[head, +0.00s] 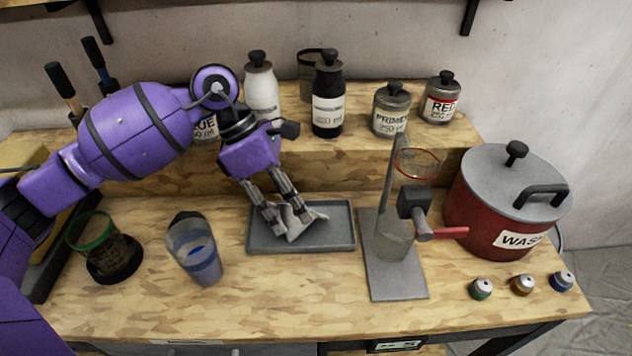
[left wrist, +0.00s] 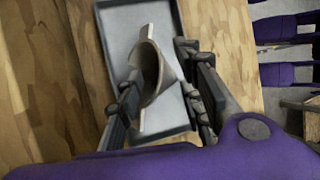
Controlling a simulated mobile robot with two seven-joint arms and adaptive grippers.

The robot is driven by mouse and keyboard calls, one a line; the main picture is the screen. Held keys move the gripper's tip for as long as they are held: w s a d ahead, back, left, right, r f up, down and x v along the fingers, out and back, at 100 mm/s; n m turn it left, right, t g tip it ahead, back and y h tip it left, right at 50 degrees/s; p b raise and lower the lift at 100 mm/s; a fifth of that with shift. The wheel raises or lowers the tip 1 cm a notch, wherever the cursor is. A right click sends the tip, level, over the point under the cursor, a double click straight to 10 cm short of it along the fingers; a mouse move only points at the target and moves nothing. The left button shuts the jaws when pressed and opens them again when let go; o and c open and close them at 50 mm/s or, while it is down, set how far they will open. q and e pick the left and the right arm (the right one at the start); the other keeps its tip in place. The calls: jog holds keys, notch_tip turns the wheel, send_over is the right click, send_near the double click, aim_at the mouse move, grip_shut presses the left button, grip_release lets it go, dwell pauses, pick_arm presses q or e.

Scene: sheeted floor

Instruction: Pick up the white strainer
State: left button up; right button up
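The white strainer (head: 299,228) is a pale, cone-like piece lying on the grey tray (head: 262,246) in the head view. In the left wrist view the strainer (left wrist: 151,68) shows its hollow, curved side between the fingers. My left gripper (head: 290,221) points down over the tray with its fingertips low at the strainer. In the left wrist view my left gripper (left wrist: 158,64) is open, one finger on each side of the strainer. The left finger overlaps the strainer's edge there; I cannot tell if it touches. My right gripper is not in view.
A cup with blue liquid (head: 197,255) and a green-rimmed cup (head: 103,247) stand left of the tray. A stand with a red-rimmed funnel (head: 418,162) and a red wash pot (head: 490,215) are to the right. Bottles (head: 328,100) line the raised shelf behind.

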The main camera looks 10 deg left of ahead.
pick_arm(q)
jog(key=shift+s+d+f, duration=0.1)
jog(key=shift+d+f, duration=0.1)
jog(key=shift+f, duration=0.2)
jog(key=shift+c, duration=0.3)
grip_shut()
